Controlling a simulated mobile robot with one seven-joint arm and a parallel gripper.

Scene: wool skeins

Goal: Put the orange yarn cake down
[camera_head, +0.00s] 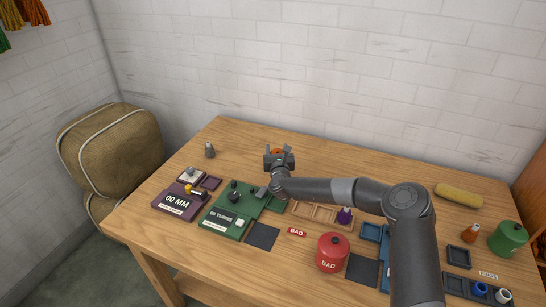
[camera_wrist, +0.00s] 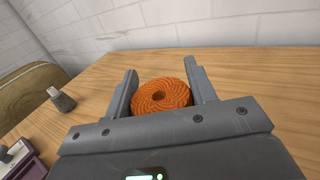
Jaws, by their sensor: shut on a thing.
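The orange yarn cake (camera_wrist: 168,93) is a round ribbed ring with a dark hole in its middle. In the wrist view it sits between the two grey fingers of my gripper (camera_wrist: 162,92), which is shut on it.
Bare wooden table (camera_head: 335,170) lies behind and right of my gripper. A small grey cone-shaped thing (camera_head: 210,150) stands to the left. A green device (camera_head: 228,212), a purple device (camera_head: 178,202), a wooden tray (camera_head: 318,212) and a red canister (camera_head: 332,250) stand nearer the front.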

